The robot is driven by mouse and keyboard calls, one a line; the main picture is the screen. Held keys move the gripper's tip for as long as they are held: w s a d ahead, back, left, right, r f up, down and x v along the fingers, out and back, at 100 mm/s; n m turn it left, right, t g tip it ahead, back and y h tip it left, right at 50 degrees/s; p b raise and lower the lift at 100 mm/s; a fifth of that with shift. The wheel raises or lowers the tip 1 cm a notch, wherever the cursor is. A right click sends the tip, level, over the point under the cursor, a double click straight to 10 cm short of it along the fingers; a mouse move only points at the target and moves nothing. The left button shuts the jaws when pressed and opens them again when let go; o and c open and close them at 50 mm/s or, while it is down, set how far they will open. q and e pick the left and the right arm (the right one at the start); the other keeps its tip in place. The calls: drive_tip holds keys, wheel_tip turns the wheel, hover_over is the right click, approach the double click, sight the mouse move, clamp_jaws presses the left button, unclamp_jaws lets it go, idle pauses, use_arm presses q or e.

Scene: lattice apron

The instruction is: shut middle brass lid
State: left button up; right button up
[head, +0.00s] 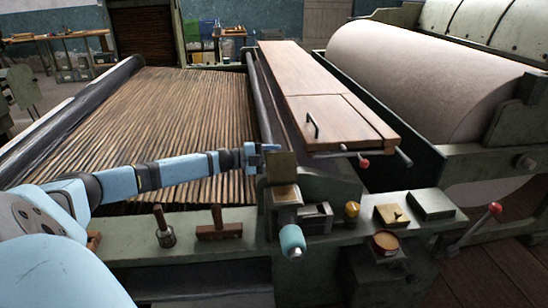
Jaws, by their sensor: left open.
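A brass-coloured lid plate (281,169) stands upright at the back of a small box (285,194) on the green front rail, so this lid is open. My left gripper (264,149) is at the end of the blue arm reaching in from the left. It is open, close to the upper left edge of the upright lid; whether it touches the lid I cannot tell. A flat brass-topped box (388,216) lies further right on the rail. My right gripper is not in view.
A wooden board (315,90) lies behind.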

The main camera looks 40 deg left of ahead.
use_arm(q)
drive_tip(key=shift+c, duration=0.2)
clamp_jaws()
